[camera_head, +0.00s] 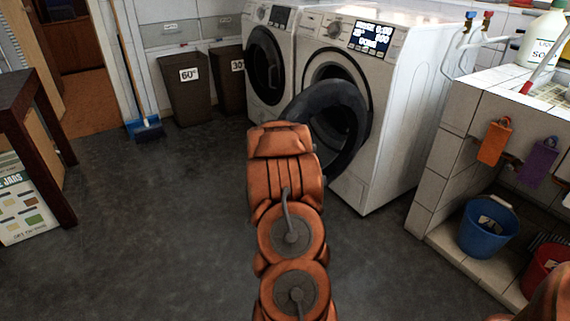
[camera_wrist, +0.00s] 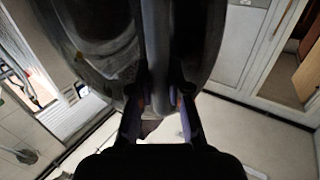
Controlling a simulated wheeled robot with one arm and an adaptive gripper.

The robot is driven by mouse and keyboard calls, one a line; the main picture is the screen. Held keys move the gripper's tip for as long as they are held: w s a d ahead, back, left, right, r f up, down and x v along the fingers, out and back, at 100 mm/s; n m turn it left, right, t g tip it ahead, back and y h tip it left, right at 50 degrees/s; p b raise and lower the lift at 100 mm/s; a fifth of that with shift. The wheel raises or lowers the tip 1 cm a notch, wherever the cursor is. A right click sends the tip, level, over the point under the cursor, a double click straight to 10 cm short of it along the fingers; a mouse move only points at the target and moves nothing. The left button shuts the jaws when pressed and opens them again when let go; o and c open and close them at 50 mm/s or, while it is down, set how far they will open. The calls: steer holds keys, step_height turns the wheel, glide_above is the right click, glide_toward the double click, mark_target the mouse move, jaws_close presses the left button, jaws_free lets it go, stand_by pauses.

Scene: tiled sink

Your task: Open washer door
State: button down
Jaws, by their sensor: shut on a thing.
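The near white washer (camera_head: 385,120) has a display on its top front. Its round dark door (camera_head: 345,110) stands open at an angle, swung out from the front, with part of the pale port rim showing behind it. My orange arm covers the door's left lower part and hides my gripper in the head view. In the wrist view my gripper (camera_wrist: 157,104) has its two dark fingers on either side of a grey strip of the door (camera_wrist: 155,45), likely its edge, and is shut on it.
A second white washer (camera_head: 268,60) with its door shut stands to the left. Brown bins (camera_head: 185,95) and a blue broom (camera_head: 146,128) are farther left. A tiled counter (camera_head: 480,110) with a blue bucket (camera_head: 487,225) below is at right. The grey floor (camera_head: 150,230) is clear.

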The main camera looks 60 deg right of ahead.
steer(key=shift+w+r, duration=0.1)
steer(key=shift+r, duration=0.05)
steer(key=c, duration=1.1)
jaws_free()
steer(key=shift+r, duration=5)
steer(key=shift+c, duration=0.2)
